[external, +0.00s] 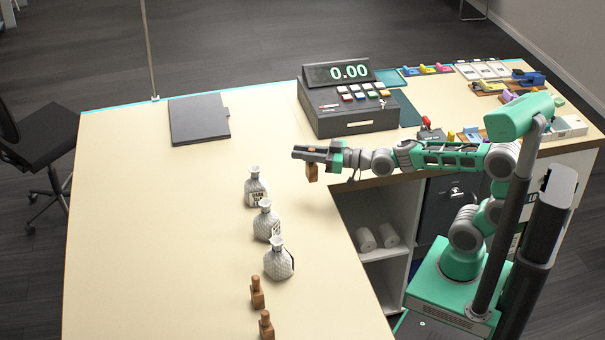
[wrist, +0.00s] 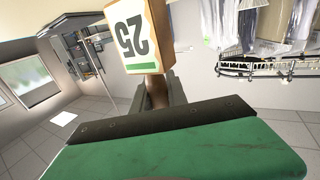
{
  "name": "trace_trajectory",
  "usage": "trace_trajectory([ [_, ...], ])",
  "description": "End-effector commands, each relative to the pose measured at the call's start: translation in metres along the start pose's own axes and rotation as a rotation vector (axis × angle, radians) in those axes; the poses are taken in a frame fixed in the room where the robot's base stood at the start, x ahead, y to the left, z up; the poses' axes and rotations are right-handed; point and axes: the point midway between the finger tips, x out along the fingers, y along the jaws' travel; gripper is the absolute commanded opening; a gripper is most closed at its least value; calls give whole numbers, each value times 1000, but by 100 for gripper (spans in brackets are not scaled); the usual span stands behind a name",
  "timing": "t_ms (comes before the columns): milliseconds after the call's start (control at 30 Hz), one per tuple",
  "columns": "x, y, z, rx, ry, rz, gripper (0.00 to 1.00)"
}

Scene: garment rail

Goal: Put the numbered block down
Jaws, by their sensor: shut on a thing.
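The numbered block (wrist: 135,38) is wooden with a white face that reads 25 and a green stripe, upside down in the wrist view. My gripper (wrist: 158,92) is shut on the block's narrower wooden neck. In the external view the brown block (external: 312,172) hangs below the end of my gripper (external: 311,160), near the inner edge of the pale counter (external: 190,230). I cannot tell from these views whether the block touches the counter.
Two similar wooden pieces (external: 257,293) stand nearer the front. A cash register (external: 350,105) stands behind the arm. The counter's left side is clear.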

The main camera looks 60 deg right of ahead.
Motion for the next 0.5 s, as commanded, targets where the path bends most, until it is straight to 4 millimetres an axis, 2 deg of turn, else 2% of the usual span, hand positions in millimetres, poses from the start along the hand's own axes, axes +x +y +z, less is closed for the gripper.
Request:
trace_trajectory([
  [167,-12,60,-3,-1,2,115,0],
  [300,-37,128,-16,-2,2,249,0],
  [400,-59,167,-26,-1,2,333,0],
  [500,-78,195,-34,-1,2,395,0],
])
